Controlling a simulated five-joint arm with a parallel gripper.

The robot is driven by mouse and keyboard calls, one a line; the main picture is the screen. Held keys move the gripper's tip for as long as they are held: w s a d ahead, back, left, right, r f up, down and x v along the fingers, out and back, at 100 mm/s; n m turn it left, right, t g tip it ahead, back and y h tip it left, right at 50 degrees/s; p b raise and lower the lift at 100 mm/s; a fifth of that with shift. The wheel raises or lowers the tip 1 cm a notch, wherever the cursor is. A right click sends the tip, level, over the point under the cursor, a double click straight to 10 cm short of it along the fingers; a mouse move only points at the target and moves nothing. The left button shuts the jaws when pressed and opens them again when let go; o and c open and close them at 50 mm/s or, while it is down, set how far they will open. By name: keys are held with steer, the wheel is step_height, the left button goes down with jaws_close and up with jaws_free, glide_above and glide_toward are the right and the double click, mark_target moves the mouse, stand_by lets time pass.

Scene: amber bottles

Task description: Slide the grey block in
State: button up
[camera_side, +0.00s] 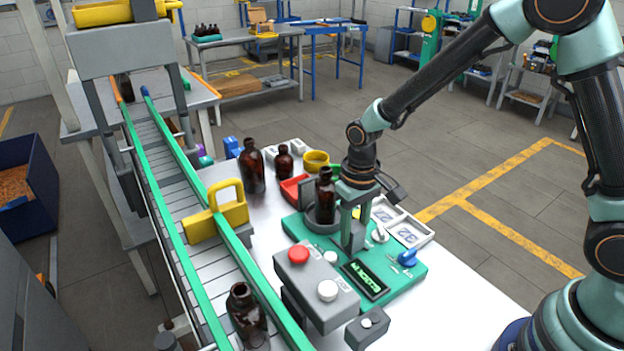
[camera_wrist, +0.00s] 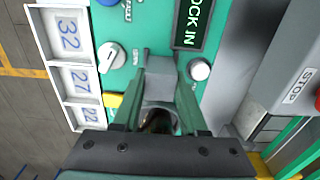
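The grey block (camera_wrist: 160,76) sits on the green station board (camera_wrist: 125,20), between the two green fingers of my gripper (camera_wrist: 161,68). Both fingers appear to press against its sides. In the side view my gripper (camera_side: 350,232) reaches straight down to the board, and its fingers largely hide the block. A brown bottle (camera_side: 325,196) stands upright in a grey round holder on the board, just left of my gripper. In the wrist view the bottle (camera_wrist: 158,122) shows only partly between the fingers. A lit display (camera_wrist: 192,22) ends in "OCK IN".
A white dial (camera_wrist: 110,58) and a white button (camera_wrist: 200,69) flank the block. A grey box with a red button (camera_side: 298,254) stands near the conveyor (camera_side: 192,210). More brown bottles (camera_side: 252,166) stand behind the board. White numbered trays (camera_side: 402,222) lie at its right.

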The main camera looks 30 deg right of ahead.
jaws_close()
stand_by(1.1)
